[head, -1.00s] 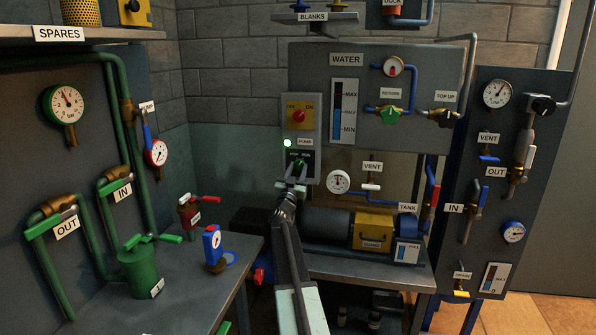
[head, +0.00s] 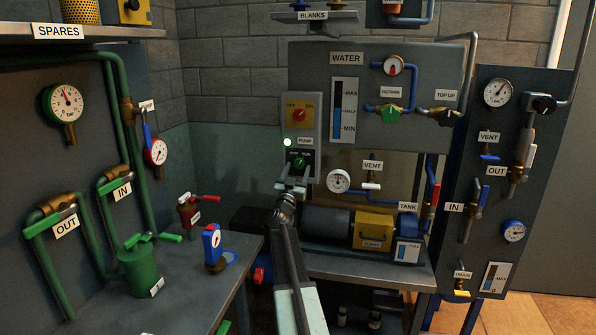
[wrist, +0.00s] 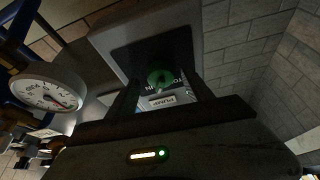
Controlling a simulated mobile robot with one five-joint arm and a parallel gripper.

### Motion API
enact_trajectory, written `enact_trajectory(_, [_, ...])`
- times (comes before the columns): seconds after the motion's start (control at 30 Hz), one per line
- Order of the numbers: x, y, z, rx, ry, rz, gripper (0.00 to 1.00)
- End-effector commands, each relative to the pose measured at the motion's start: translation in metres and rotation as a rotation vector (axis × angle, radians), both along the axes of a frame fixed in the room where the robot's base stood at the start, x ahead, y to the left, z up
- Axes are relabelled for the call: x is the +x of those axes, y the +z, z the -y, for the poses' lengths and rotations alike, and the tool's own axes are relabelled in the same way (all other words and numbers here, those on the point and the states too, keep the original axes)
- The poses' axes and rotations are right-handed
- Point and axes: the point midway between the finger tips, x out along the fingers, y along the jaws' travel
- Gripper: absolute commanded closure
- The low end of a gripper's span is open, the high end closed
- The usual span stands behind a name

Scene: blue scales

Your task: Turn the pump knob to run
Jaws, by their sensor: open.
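The pump knob (head: 299,162) is a round green knob on a dark plate, below the lit pale lamp (head: 287,142) and the PUMP label (head: 305,141). Stop and run lettering sits above the knob; its pointer is too small to read. In the wrist view, the knob (wrist: 160,77) is ahead, between and beyond the fingertips, with the PUMP label showing below it. My gripper (head: 292,180) is open and empty, just below and in front of the knob. It appears apart from the knob.
A red knob (head: 299,115) on a yellow plate is above on the same grey box. A white-faced gauge (head: 338,181) and the VENT valve (head: 371,186) are close on the right.

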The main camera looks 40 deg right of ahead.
Motion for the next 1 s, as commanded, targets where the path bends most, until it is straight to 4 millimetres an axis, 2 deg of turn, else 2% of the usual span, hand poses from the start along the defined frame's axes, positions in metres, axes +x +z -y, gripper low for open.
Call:
enact_trajectory(0.2, [-0.022,-0.021,-0.036,-0.001,0.001,0.001,0.41])
enact_trajectory(0.33, [-0.032,-0.027,-0.052,0.0,0.0,0.001,0.41])
enact_trajectory(0.83, [-0.032,-0.026,-0.054,0.0,-0.001,0.0,0.41])
enact_trajectory(0.93, [-0.032,-0.014,-0.054,0.0,-0.001,0.0,0.41])
enact_trajectory(1.0, [-0.032,0.002,-0.054,0.0,-0.001,0.0,0.41])
